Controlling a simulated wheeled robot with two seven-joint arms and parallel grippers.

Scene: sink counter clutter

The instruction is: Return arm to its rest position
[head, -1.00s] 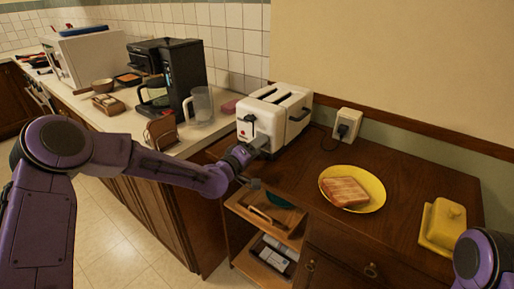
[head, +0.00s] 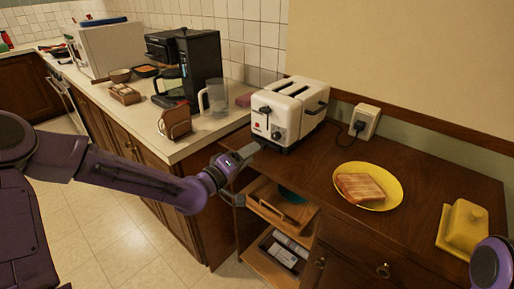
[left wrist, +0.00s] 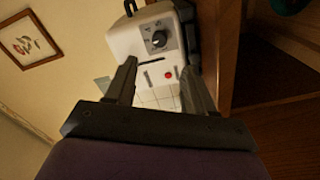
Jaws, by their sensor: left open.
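My left gripper (head: 243,174) is open and empty, in front of the cabinet and just left of the white toaster (head: 289,112). In the left wrist view, its two fingers (left wrist: 158,92) stand apart, with the toaster's front panel, dial and red button (left wrist: 155,50) beyond them. The toaster stands on the brown wooden cabinet top. Of my right arm, only a purple link shows at the lower right edge of the head view; its gripper is out of view.
A yellow plate (head: 390,199) with toast (head: 360,187) and a yellow butter dish (head: 464,228) sit on the cabinet. Open shelves (head: 262,207) lie below the left gripper. A glass pitcher (head: 214,97), coffee maker (head: 200,66) and napkin holder (head: 175,122) stand on the left counter.

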